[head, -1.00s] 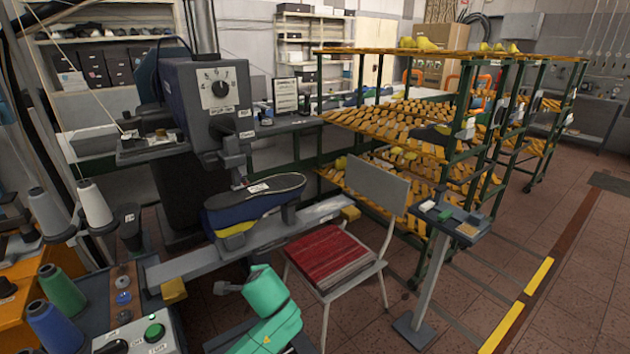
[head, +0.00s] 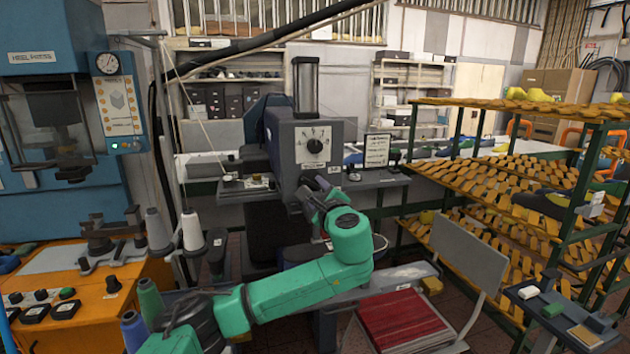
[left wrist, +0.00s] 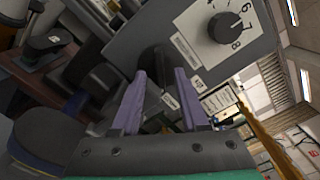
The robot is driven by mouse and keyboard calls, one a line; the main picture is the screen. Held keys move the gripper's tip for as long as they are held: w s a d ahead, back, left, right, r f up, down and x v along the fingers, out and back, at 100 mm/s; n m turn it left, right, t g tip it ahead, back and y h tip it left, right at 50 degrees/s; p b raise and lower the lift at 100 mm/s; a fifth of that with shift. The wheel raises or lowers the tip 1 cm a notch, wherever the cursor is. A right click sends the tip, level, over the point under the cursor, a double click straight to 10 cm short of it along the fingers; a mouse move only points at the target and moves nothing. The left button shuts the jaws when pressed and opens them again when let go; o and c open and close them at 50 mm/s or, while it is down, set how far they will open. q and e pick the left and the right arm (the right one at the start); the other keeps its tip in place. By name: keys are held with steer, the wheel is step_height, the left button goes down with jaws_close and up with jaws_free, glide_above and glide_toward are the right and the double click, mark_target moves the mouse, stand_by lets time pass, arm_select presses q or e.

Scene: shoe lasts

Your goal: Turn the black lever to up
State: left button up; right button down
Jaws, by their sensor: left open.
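A dark lever-like part (left wrist: 153,60) shows in the left wrist view, low on the front of the grey machine (left wrist: 180,25), beside a white label. I take it for the black lever, but its exact position is hard to read. My left gripper (head: 318,196) is at the machine's front, below the dial, and hides this part in the head view. In the left wrist view the purple fingers (left wrist: 160,78) are apart, with the dark part between or just beyond their tips. I cannot tell whether they touch it. My right gripper is out of view.
The dial (head: 314,145) sits just above my left gripper. Thread cones (head: 192,230) stand left of my arm. A chair with a red seat (head: 400,320) stands at front right. The orange rack (head: 500,170) fills the right side.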

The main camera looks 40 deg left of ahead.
arm_select(q)
steer(key=shift+x, duration=0.9)
steer(key=shift+d, duration=0.1)
jaws_close()
